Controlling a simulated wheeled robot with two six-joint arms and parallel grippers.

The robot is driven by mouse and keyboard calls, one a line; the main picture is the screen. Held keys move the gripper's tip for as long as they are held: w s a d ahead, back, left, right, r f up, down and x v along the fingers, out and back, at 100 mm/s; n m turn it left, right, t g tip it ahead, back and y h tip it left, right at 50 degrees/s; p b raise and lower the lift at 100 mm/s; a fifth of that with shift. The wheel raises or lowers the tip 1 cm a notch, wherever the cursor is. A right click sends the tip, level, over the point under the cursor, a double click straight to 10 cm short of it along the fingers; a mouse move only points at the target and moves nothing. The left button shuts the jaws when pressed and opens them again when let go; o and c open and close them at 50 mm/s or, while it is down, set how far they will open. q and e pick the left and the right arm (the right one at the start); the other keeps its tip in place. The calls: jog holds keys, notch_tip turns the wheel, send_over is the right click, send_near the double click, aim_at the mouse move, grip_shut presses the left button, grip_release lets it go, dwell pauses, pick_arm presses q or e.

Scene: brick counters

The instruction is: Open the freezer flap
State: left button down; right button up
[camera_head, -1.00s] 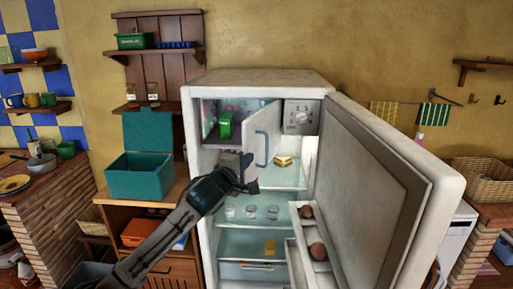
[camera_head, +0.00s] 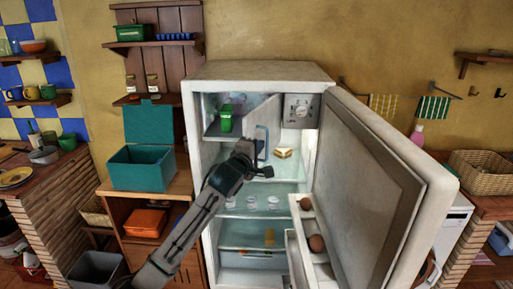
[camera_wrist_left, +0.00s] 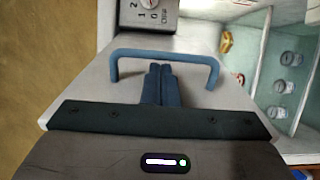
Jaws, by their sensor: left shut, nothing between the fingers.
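The freezer flap (camera_head: 262,113) is a pale panel at the top of the fridge and stands swung outward, with the compartment to its left exposed. Its blue handle (camera_head: 266,133) also shows in the left wrist view (camera_wrist_left: 165,53), where it is a wide bar standing off the flap face (camera_wrist_left: 92,95). My left gripper (camera_head: 246,150) is in front of the flap at the handle. In the left wrist view its fingers (camera_wrist_left: 161,72) are shut and empty, with their tips close to the handle bar. I cannot tell whether they touch it. My right gripper is not in view.
The fridge door (camera_head: 372,180) stands wide open on the right. A green container (camera_head: 226,118) is in the freezer compartment. A sandwich-like item (camera_head: 282,153) and several jars are on the shelves. A teal box (camera_head: 140,168) stands on the cabinet at left.

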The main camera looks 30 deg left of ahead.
pick_arm(q)
jog(key=w+d+n+y+b, duration=0.1)
jog(key=w+d+y, duration=0.1)
jog(key=d, duration=0.4)
jog(key=shift+w, duration=0.2)
jog(key=shift+a, duration=0.1)
